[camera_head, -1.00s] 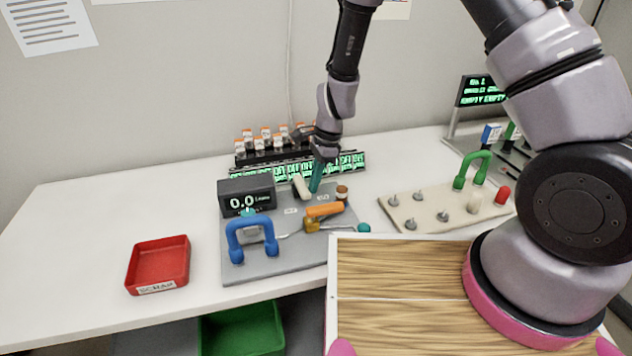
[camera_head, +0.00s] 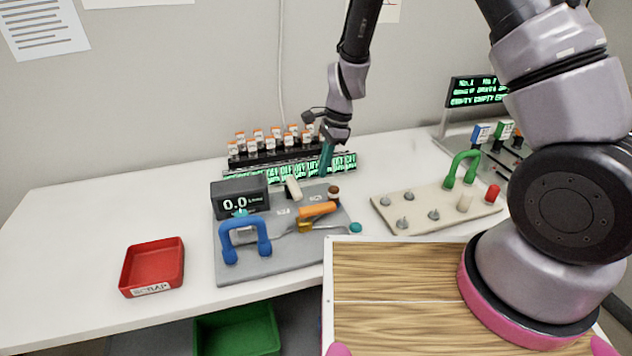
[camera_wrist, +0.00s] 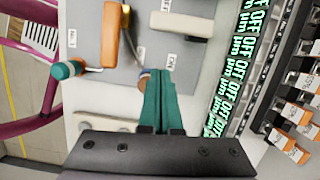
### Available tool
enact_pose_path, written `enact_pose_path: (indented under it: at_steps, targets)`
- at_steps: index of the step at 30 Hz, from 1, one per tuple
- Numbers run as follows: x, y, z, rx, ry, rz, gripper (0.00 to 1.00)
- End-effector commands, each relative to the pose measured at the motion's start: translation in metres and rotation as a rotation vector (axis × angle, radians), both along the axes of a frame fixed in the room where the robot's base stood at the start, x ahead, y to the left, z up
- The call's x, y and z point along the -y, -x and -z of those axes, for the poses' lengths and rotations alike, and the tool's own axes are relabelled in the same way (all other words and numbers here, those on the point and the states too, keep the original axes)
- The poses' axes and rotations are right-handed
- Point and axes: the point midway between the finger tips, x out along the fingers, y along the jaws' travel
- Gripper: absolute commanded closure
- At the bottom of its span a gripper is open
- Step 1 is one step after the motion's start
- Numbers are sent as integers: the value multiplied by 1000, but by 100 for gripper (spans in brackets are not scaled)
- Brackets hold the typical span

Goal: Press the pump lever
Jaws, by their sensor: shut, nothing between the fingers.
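The grey pump board (camera_head: 285,257) stands on the white table in the middle of the head view. It carries an orange-handled lever (camera_head: 318,209), a cream lever (camera_head: 293,187) and a thin arm with a teal knob (camera_head: 355,228). I cannot tell for sure which is the pump lever. The wrist view shows the orange handle (camera_wrist: 110,35), the cream lever (camera_wrist: 181,25) and the teal knob (camera_wrist: 65,70). My gripper (camera_head: 325,168) has teal fingers, shut and empty, above the back of the board.
A display (camera_head: 240,197) reads 0.0, behind a blue handle (camera_head: 228,243). A rack of orange-capped bottles (camera_head: 270,154) stands at the back. A red scrap tray (camera_head: 153,262) is left. A beige peg board (camera_head: 420,222) with a green handle (camera_head: 463,168) is right.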

Motion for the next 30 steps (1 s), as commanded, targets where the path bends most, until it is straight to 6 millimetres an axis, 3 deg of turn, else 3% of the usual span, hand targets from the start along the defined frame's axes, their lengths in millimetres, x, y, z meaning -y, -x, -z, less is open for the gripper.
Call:
enact_pose_path:
  at_steps: [3, 9, 24, 26, 30]
  targets:
    - [6, -3, -25, 4, -1, 2, 100]
    - [12, -5, -48, 1, -1, 2, 100]
    - [15, -6, -59, 7, -5, -2, 100]
    - [19, -8, -71, 23, -17, -13, 100]
    - [41, -13, -123, 101, -62, -75, 100]
